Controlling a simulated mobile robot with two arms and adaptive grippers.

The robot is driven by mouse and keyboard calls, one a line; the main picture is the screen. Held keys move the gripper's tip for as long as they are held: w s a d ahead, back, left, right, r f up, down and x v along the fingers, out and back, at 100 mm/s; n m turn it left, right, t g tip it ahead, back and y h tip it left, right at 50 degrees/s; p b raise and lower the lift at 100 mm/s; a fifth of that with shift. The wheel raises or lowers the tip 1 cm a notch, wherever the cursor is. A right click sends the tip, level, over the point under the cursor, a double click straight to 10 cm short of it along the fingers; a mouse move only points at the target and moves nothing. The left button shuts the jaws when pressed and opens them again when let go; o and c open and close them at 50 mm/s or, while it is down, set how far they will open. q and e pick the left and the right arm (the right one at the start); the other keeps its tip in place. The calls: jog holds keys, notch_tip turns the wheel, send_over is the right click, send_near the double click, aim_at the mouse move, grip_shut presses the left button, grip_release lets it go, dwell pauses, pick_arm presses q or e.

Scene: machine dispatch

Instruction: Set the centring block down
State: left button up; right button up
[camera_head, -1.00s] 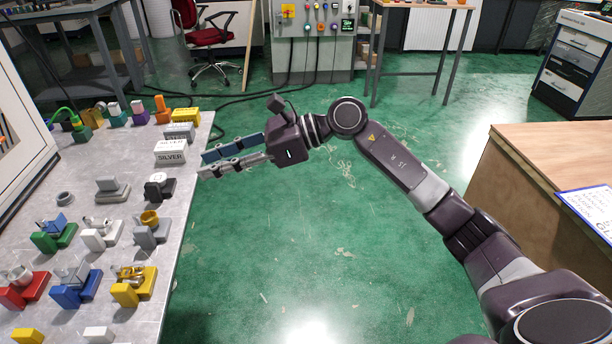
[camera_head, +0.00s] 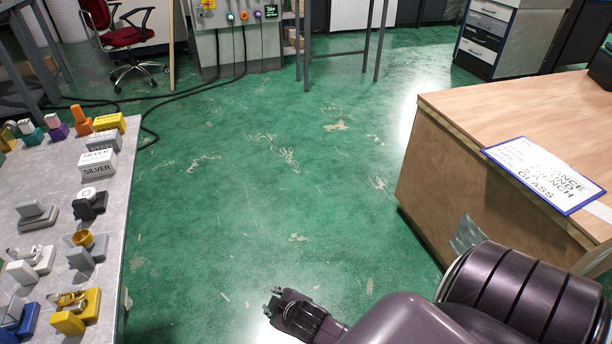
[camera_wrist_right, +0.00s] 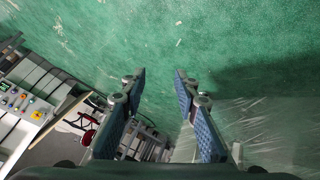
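My right gripper (camera_head: 275,300) is low in the head view, over the green floor and clear of the table. In the right wrist view the two blue-padded fingers of this gripper (camera_wrist_right: 160,80) stand apart with only floor between them, so it is open and empty. I cannot tell which thing is the centring block; no block is in the right gripper. The grey table (camera_head: 110,210) at the left carries several small block-like parts, among them a grey block (camera_head: 36,213), a grey and yellow part (camera_head: 86,248) and a yellow holder (camera_head: 80,310). My left gripper is not in view.
White boxes marked SILVER (camera_head: 97,166) and a yellow box (camera_head: 110,121) stand at the table's far end. A wooden bench (camera_head: 470,170) with a blue-edged sign (camera_head: 545,174) is at the right. Green floor (camera_head: 270,180) lies open between them. A red chair (camera_head: 125,36) stands behind.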

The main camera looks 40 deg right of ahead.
jog(key=s+a+f+m+g, duration=0.1)
jog(key=s+f+g, duration=0.1)
jog(key=s, duration=0.4)
jog(key=s+a+f+m+g, duration=0.1)
jog(key=s+f+g, duration=0.1)
jog(key=s, duration=0.4)
jog(key=s+a+f+m+g+y, duration=0.1)
jog(key=s+f, duration=0.3)
jog(key=s, duration=0.2)
jog(key=shift+a+f+m+g, duration=0.35)
jog(key=shift+a+m+g, duration=0.05)
